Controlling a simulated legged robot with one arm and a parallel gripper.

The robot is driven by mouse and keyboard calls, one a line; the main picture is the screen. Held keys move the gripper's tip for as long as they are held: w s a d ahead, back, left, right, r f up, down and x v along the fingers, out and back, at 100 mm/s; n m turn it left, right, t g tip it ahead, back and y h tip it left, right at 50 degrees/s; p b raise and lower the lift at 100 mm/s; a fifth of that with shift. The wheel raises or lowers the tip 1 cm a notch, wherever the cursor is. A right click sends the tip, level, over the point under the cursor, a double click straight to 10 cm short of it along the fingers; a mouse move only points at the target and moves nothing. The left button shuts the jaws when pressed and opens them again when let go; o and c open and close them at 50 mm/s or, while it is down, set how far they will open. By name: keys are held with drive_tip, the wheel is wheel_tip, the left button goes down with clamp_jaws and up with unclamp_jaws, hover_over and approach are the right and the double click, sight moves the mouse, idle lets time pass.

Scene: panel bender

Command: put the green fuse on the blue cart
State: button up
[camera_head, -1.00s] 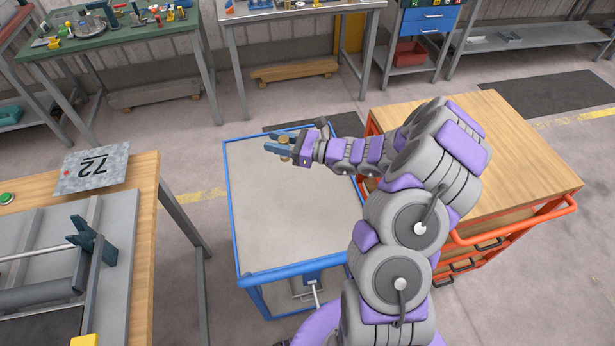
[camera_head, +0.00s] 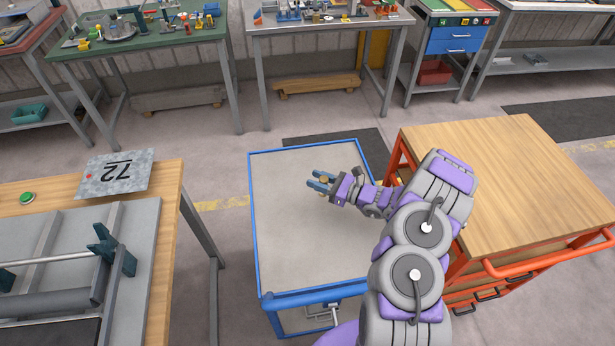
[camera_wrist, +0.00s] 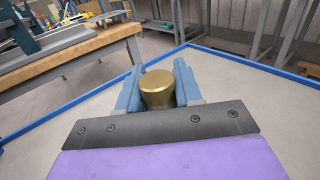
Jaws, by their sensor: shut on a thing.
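The blue cart (camera_head: 285,240) has a blue rim and a bare grey top, and stands in the middle of the head view. Its top and rim also show in the wrist view (camera_wrist: 240,85). My gripper (camera_head: 320,181) is over the cart top, inside the rim. It is shut on a short cylinder with a brass-coloured end, taken to be the fuse (camera_wrist: 157,85). Only its brass end and upper side show between the blue fingers. No green shows on it, and its lower part is hidden. The gap between it and the cart top cannot be told.
An orange cart (camera_head: 500,185) with a wooden top stands close on the right. A wooden bench (camera_head: 170,205) with a machine and a plate marked 72 (camera_head: 115,174) is on the left. Cluttered workbenches line the back wall. The blue cart's top is otherwise clear.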

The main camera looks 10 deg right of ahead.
drive_tip(key=w, duration=0.1)
drive_tip(key=w+a, duration=0.1)
drive_tip(key=w, duration=0.2)
drive_tip(key=shift+a+f+b, duration=0.3)
drive_tip(key=shift+f+b, duration=0.05)
drive_tip(key=shift+b, duration=0.05)
drive_tip(key=w, duration=0.4)
drive_tip(key=shift+w+d+b, duration=0.2)
drive_tip(key=shift+d+b, duration=0.1)
drive_tip(key=shift+b, duration=0.1)
drive_tip(key=shift+w+a, duration=0.15)
drive_tip(key=shift+a, duration=0.05)
drive_tip(key=f, duration=0.1)
drive_tip(key=a+f+b, duration=0.1)
drive_tip(key=f, duration=0.2)
drive_tip(key=shift+w+a+b, duration=0.15)
drive_tip(key=shift+w+b, duration=0.1)
drive_tip(key=shift+b, duration=0.05)
drive_tip(key=shift+d+r, duration=0.2)
drive_tip(key=shift+d, duration=0.2)
drive_tip(key=o, duration=0.7)
drive_tip(key=shift+d+f, duration=0.1)
drive_tip(key=o, duration=0.3)
drive_tip(key=shift+a, duration=0.35)
drive_tip(key=shift+o, duration=0.2)
